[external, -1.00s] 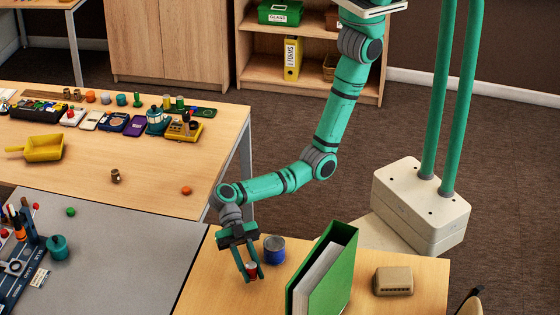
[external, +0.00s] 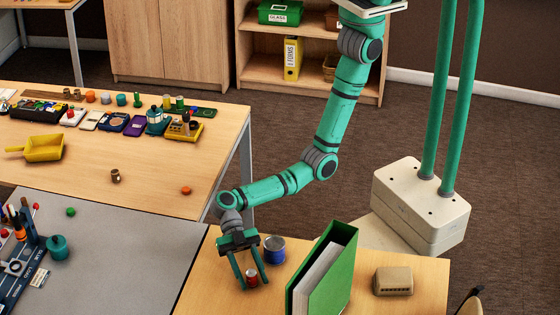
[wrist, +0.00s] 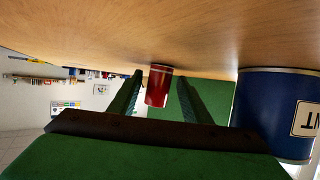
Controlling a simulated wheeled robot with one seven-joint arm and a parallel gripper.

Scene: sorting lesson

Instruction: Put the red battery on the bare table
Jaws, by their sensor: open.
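The red battery (external: 252,278) is a short red cylinder standing on the bare wood of the near table (external: 205,285). In the wrist view the red battery (wrist: 158,87) is between my two fingers, its end against the wood, with a gap on each side. My gripper (external: 254,284) is open around it, fingers pointing down, tips close to the tabletop. The gripper (wrist: 160,92) also shows in the wrist view, spread wider than the battery.
A blue cup (external: 275,250) with a label stands right beside my gripper. A green binder (external: 325,270) stands upright to the right, and a beige box (external: 393,281) lies beyond it. A grey mat (external: 130,245) is to the left. The near table's front left is clear.

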